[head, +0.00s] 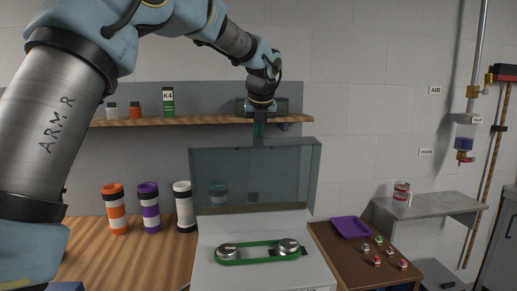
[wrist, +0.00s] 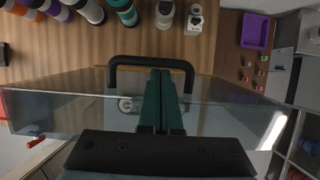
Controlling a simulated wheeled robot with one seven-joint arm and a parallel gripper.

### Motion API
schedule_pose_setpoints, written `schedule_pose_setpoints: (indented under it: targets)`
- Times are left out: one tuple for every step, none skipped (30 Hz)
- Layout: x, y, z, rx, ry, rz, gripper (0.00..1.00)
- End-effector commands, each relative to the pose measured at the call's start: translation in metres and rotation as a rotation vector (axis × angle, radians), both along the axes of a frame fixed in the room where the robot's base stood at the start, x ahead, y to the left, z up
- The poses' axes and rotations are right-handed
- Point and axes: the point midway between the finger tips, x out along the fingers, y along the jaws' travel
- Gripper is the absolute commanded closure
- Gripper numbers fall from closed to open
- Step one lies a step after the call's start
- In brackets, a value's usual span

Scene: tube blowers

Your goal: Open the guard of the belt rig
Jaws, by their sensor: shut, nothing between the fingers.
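The belt rig (head: 218,272) is a pale grey box with a green belt (head: 262,259) around two metal pulleys. Its guard (head: 290,172) is a see-through panel that stands upright at the rig's back edge, and the belt is uncovered. In the wrist view the guard (wrist: 60,112) crosses the picture, with a black loop handle (wrist: 150,60) beyond it. My gripper (head: 259,138) is at the guard's top edge, pointing down. Its green fingers (wrist: 161,72) are shut and empty, with the tips seen within the handle's outline. I cannot tell whether they touch it.
A wooden shelf (head: 215,120) with small containers is close behind my gripper. Orange (head: 118,210), purple (head: 149,208) and white (head: 184,206) cylinders stand left of the rig. A purple tray (head: 351,228) and several small knobs are on the brown surface to the right.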

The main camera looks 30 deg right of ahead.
Motion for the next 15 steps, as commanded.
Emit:
schedule_pose_setpoints:
  targets:
    - [0.007, -0.003, 0.001, -0.002, -0.001, 0.003, 1.0]
    - [0.011, -0.004, 0.001, -0.002, -0.001, 0.002, 1.0]
    - [0.015, -0.006, 0.001, -0.002, -0.003, 0.002, 1.0]
    - [0.018, -0.007, 0.001, -0.002, -0.005, 0.001, 1.0]
    - [0.021, -0.009, 0.001, -0.002, -0.006, 0.0, 1.0]
    - [0.026, -0.01, 0.002, -0.004, -0.009, 0.0, 1.0]
    - [0.028, -0.012, 0.002, -0.005, -0.011, 0.0, 1.0]
    - [0.031, -0.013, 0.002, -0.004, -0.011, 0.0, 1.0]
    - [0.035, -0.014, 0.001, -0.001, -0.003, 0.002, 1.0]
    - [0.038, -0.015, 0.0, 0.004, 0.009, 0.002, 1.0]
    - [0.04, -0.016, -0.001, 0.009, 0.019, 0.002, 1.0]
    - [0.043, -0.017, -0.001, 0.015, 0.031, 0.004, 1.0]
    - [0.045, -0.017, -0.002, 0.021, 0.039, 0.004, 1.0]
    - [0.047, -0.018, -0.002, 0.025, 0.047, 0.004, 1.0]
    - [0.05, -0.018, -0.003, 0.03, 0.057, 0.005, 1.0]
